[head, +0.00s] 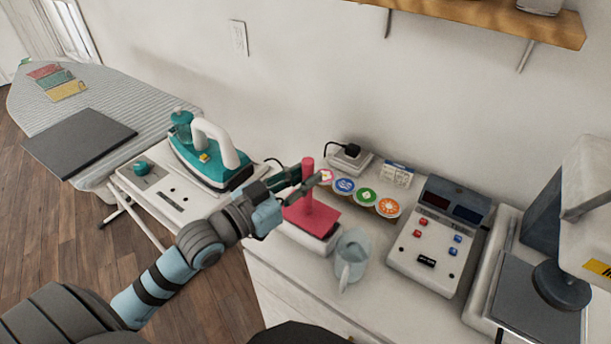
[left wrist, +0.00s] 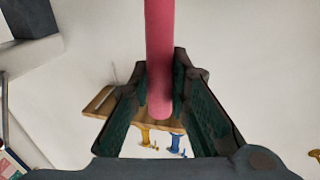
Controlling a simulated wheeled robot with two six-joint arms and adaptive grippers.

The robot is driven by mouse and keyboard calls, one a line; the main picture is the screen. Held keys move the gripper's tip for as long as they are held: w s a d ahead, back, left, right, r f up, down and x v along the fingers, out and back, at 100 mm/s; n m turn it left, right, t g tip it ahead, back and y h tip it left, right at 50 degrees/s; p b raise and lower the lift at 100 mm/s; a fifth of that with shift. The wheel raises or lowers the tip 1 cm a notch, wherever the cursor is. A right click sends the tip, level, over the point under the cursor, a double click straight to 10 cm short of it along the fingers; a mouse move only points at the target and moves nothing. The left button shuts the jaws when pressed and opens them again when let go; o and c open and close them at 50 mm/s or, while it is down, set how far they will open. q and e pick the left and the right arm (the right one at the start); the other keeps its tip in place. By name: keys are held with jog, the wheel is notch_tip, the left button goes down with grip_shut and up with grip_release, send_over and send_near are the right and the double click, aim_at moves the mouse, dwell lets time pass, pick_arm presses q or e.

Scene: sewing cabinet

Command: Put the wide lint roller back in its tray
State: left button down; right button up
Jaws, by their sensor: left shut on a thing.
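The wide lint roller is red-pink, with a wide flat head (head: 314,216) and an upright handle (head: 307,168). My left gripper (head: 308,180) is shut on the handle, which also stands between its fingers in the left wrist view (left wrist: 159,60). The head sits over a white tray (head: 303,237) at the cabinet's front edge. I cannot tell whether the head rests in the tray or hangs just above it. The fingers partly hide the handle. My right gripper is not in view.
A translucent pale-blue jug (head: 351,262) stands close right of the tray. Round coloured spools (head: 364,196) stand behind it, and a white control box (head: 436,240) is farther right. A teal iron (head: 208,155) is on the left. A wooden shelf (head: 490,15) hangs above.

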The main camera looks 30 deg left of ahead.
aim_at(306, 160)
pick_arm(q)
jog(key=shift+f, duration=0.35)
jog(key=shift+f+b, duration=0.6)
jog(key=shift+b, duration=0.05)
jog(key=c, duration=1.4)
grip_release()
jog(key=shift+c, duration=0.2)
jog(key=shift+r, duration=0.25)
notch_tip(306, 160, up, 10)
jog(key=shift+f, duration=0.2)
jog(key=shift+d, duration=0.1)
